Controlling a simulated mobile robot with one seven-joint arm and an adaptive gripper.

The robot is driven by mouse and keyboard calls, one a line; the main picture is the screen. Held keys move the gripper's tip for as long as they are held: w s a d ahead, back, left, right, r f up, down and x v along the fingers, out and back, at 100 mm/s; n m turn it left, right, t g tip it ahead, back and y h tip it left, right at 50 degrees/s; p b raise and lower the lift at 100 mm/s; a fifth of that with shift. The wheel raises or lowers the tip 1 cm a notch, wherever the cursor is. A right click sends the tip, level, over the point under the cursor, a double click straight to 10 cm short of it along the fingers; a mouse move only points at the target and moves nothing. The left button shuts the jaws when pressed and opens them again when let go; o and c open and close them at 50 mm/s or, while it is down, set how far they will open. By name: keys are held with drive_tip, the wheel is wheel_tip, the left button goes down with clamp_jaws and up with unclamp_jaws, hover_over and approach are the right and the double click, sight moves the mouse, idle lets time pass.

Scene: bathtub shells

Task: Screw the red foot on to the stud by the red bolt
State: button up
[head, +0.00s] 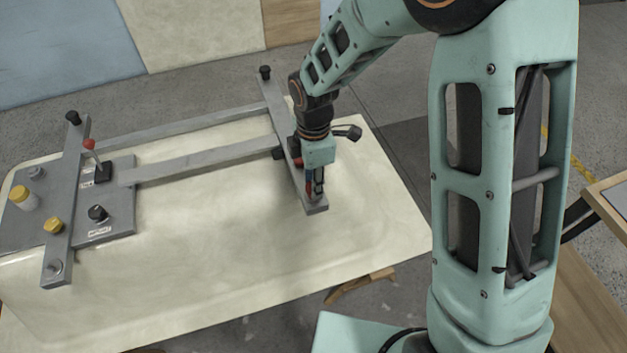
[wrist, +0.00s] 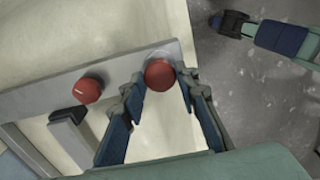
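The red foot (wrist: 160,73) is a plain round red disc over the end of a grey cross bar (wrist: 118,76) in the wrist view. My gripper (wrist: 160,78) has a fingertip close against each side of the foot and looks shut on it. The red bolt (wrist: 88,90), with a pale line on its head, sits on the same bar to the left of the foot. The stud is hidden, so I cannot tell how the foot sits on it. In the head view my gripper (head: 315,188) points down at the near end of this bar (head: 312,207).
The bar belongs to a grey frame (head: 210,160) lying over a cream tub shell (head: 250,260). Black feet (head: 265,72) stand at far bar ends.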

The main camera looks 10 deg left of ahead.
clamp_jaws()
drive_tip(key=m+b, duration=0.1)
drive_tip(key=m, duration=0.2)
drive_tip(key=shift+f+m, duration=0.1)
drive_tip(key=shift+m, duration=0.3)
drive_tip(key=m+b, duration=0.1)
drive_tip(key=m, duration=0.3)
drive_tip(key=shift+m+b, duration=0.3)
drive_tip(key=shift+m, duration=0.1)
drive_tip(key=m, duration=0.4)
drive_tip(key=shift+m+b, duration=0.35)
drive_tip(key=shift+m, duration=0.05)
drive_tip(key=o, duration=0.8)
unclamp_jaws()
drive_tip(key=shift+c, duration=0.7)
drive_tip(key=shift+n, duration=0.3)
